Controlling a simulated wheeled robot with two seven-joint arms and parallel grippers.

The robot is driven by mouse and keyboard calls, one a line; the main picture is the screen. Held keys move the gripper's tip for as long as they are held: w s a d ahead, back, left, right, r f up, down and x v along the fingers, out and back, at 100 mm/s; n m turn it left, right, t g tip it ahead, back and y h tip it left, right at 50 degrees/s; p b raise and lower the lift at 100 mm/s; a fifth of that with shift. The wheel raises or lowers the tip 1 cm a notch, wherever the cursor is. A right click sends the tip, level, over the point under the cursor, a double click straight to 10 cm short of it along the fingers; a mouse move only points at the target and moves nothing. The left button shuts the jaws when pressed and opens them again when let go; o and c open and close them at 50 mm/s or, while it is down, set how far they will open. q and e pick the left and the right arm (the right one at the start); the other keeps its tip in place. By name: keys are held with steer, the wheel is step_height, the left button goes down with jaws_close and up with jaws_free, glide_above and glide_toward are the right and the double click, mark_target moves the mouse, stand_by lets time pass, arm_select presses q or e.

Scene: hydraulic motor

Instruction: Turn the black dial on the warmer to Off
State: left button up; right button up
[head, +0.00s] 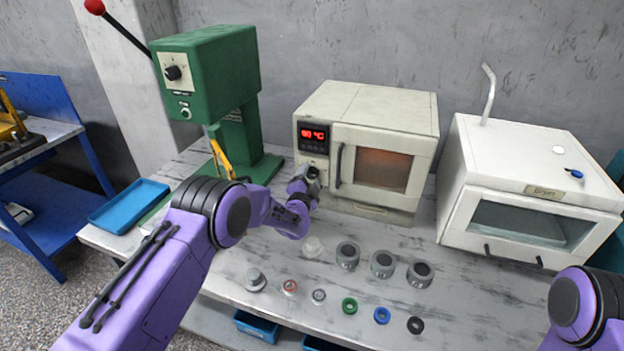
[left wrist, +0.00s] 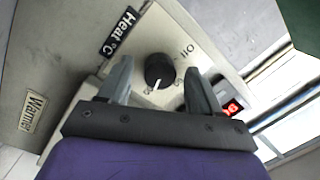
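The warmer (head: 385,112) is a cream box with a lit window and a red display, at the middle back of the bench. Its black dial (left wrist: 158,70) shows in the left wrist view, with a white pointer line toward the lower edge of the picture. A marking (left wrist: 188,50) right of the dial is hard to read. My left gripper (left wrist: 159,84) is open, one finger on each side of the dial, apart from it. In the head view my left gripper (head: 311,178) is at the warmer's lower left front and hides the dial. My right gripper is out of view.
A green press (head: 215,80) stands left of the warmer, and a white dryer (head: 530,190) stands right. Several small rings and cylinders lie on the bench (head: 250,240) in front. A blue tray (head: 130,203) is at the left end.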

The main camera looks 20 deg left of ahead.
arm_select(q)
steer(key=c, duration=1)
steer(key=shift+d, duration=0.4)
steer(key=shift+a, duration=0.35)
steer(key=n+b, duration=0.2)
steer(key=n, duration=0.1)
steer(key=shift+f+n, duration=0.15)
steer(key=shift+n, duration=0.15)
steer(key=n+b, duration=0.3)
steer(key=n, duration=0.1)
steer(key=shift+g, duration=0.4)
steer(key=n+h+b, duration=0.1)
steer(key=n+b, duration=0.1)
steer(key=n, duration=0.3)
steer(key=shift+b, duration=0.35)
steer(key=n+b, duration=0.2)
steer(key=n, duration=0.1)
steer(key=shift+n+h, duration=0.3)
steer(key=shift+h, duration=0.1)
steer(key=n+b, duration=0.3)
steer(key=shift+h, duration=0.3)
steer(key=n+b, duration=0.4)
steer(key=shift+n+h, duration=0.3)
steer(key=shift+n, duration=0.1)
steer(key=shift+n+b, duration=0.85)
steer(key=shift+n, duration=0.05)
